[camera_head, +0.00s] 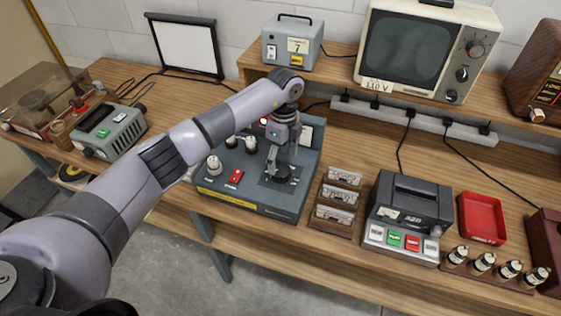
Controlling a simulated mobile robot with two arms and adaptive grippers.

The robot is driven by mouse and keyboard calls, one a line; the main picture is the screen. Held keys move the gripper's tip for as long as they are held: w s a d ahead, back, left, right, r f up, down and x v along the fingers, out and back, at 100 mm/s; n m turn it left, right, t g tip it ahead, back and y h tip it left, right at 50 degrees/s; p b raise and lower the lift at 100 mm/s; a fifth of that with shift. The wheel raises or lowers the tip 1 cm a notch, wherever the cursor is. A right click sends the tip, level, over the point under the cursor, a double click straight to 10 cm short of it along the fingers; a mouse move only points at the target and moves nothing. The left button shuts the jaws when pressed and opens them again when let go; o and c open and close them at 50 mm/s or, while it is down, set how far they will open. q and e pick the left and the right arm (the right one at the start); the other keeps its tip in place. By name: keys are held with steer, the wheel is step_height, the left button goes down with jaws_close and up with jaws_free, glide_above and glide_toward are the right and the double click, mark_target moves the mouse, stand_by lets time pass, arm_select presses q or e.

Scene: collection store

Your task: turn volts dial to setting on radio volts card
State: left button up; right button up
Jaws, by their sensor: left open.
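My left arm reaches across the bench from the left. Its left gripper (281,160) points down, open, at a round black dial (282,178) on the right part of a blue-grey bench unit (225,187). The fingers are over or around the dial; contact cannot be told. The gripper hides part of the dial and its scale. A card reading 110 V (377,85) sits under the screen set (418,45). A wooden radio (540,75) is cut off at the right edge; a red-marked label shows on it, too small to read. My right gripper is not in view.
Right of the unit stand a card rack (338,212), a dark button device (408,215), a red tray (482,216) and a holder with several small bottles (488,265). A grey box marked 7 (291,45) stands on the shelf. A power strip (420,120) runs behind.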

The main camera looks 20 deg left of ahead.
mark_target(281, 168)
arm_select(q)
steer(key=shift+s+f+p, duration=0.15)
steer(key=shift+f+p, duration=0.15)
steer(key=shift+f, duration=1.65)
steer(key=shift+c, duration=0.4)
steer(key=c, duration=1.1)
